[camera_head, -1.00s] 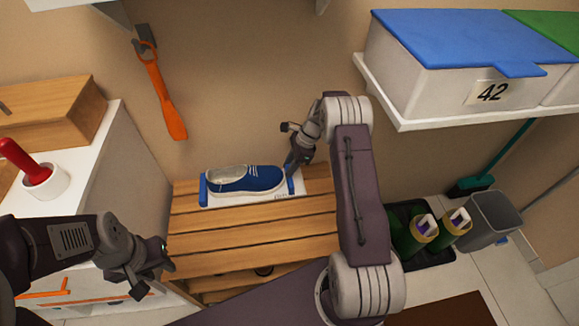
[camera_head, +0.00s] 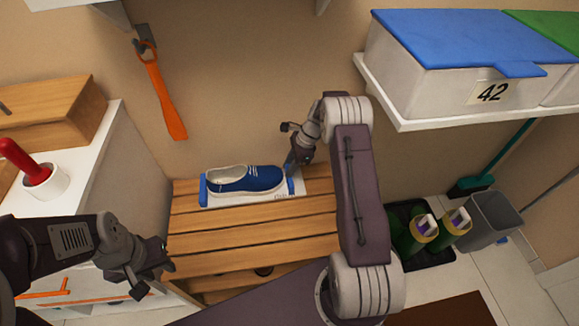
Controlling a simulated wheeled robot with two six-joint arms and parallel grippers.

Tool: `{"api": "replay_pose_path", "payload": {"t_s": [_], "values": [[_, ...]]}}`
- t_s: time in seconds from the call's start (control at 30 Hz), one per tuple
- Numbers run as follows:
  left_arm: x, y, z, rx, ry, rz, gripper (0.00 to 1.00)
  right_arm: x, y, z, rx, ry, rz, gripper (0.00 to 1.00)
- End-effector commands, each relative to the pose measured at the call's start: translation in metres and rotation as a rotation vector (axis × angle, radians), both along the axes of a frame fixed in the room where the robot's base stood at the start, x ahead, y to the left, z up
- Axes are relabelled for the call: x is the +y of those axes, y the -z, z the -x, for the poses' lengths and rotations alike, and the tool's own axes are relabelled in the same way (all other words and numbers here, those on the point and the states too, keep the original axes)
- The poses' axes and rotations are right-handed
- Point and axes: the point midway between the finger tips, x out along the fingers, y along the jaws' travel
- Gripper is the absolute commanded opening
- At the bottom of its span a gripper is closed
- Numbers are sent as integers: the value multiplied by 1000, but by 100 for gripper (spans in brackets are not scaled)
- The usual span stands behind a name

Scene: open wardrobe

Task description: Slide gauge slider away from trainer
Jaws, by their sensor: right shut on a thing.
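A blue trainer (camera_head: 246,180) with a white sole lies on a white foot gauge (camera_head: 240,201) on the slatted wooden bench. A blue end stop (camera_head: 203,189) stands at the gauge's left end, by the trainer's heel. The blue gauge slider (camera_head: 291,187) stands at the right end, close to the toe; I cannot tell whether they touch. My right gripper (camera_head: 291,170) reaches down at the slider and is shut on it, its fingertips partly hiding it. My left gripper (camera_head: 155,277) hangs left of the bench, away from the gauge; its fingers are hard to make out.
The slatted bench (camera_head: 250,237) is clear in front of the gauge. An orange shoehorn (camera_head: 165,100) hangs on the wall behind. A shelf with a lidded box (camera_head: 440,80) is at upper right. Green boots (camera_head: 408,237) and a grey bin (camera_head: 490,219) stand at right.

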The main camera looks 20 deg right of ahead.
Motion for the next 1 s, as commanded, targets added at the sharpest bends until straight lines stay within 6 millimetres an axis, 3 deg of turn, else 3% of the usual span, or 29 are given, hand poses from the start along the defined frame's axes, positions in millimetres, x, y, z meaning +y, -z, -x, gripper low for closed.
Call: {"api": "replay_pose_path", "payload": {"t_s": [0.23, 0.5, 0.7, 0.73, 0.8, 1.0], "values": [[0, -3, 0, 0, 0, 0, 36, -3, -1, 1, 3, 1, -2, 0], [0, -18, 0, 0, 0, 0, 36, -33, -2, 9, 2, 0, -2, 0], [0, -16, 0, 0, 0, 0, 36, -34, 0, 9, 0, -1, 1, 0], [0, -16, 0, 0, 0, 0, 36, -34, 0, 9, 0, -1, 2, 30], [0, -16, 0, 0, 0, 0, 36, -34, 0, 9, 0, 0, 1, 49], [0, -16, 0, 0, 0, 0, 36, -33, 0, 8, 0, 0, 0, 49]]}}
